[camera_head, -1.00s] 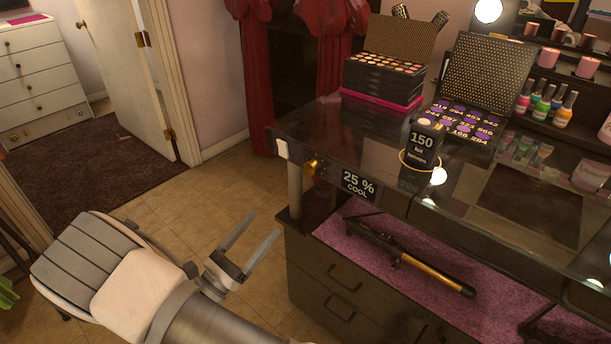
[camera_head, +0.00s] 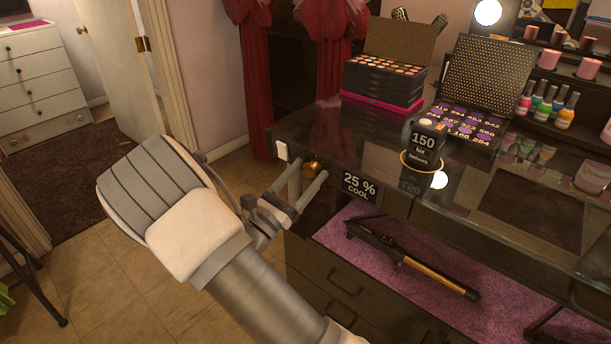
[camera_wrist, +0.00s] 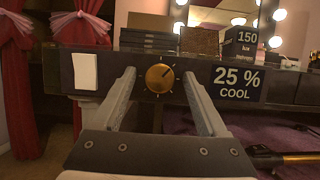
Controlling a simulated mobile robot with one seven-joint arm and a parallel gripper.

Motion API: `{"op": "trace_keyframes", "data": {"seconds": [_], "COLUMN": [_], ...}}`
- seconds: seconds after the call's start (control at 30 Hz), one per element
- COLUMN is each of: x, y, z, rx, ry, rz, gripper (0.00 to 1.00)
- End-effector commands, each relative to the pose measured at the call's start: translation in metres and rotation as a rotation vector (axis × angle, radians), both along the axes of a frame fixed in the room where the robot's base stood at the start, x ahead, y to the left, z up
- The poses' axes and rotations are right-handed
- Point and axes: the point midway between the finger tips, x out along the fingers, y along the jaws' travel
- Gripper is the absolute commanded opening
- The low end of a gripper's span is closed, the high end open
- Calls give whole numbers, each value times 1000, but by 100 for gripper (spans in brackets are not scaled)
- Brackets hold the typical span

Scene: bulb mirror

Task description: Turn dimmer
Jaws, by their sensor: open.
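The dimmer is a round brass knob (camera_wrist: 160,78) with a dark pointer mark aimed to the upper right, on the dark front edge of the vanity. It also shows in the head view (camera_head: 313,169), partly hidden by my gripper. A sign beside it reads "25 % COOL" (camera_wrist: 237,84). My gripper (camera_wrist: 159,84) is open, its two fingers on either side of the knob in the wrist view. In the head view my gripper (camera_head: 306,177) is close to the knob; I cannot tell whether the fingers touch it.
A white switch plate (camera_wrist: 85,71) sits left of the knob. A black "150 lux" box (camera_head: 424,146) stands on the glass top. A curling iron (camera_head: 412,259) lies on the purple shelf lining (camera_head: 455,245) below. Open floor (camera_head: 115,235) lies left of the vanity.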

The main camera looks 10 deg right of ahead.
Motion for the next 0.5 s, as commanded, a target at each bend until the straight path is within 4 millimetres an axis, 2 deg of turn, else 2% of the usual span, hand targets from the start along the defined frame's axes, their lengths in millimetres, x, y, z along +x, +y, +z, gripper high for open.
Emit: {"op": "trace_keyframes", "data": {"seconds": [0.23,0.5], "x": [0,0], "y": [-1,0], "z": [0,0], "rx": [0,0], "ry": [0,0], "rz": [0,0], "gripper": [76,27]}}
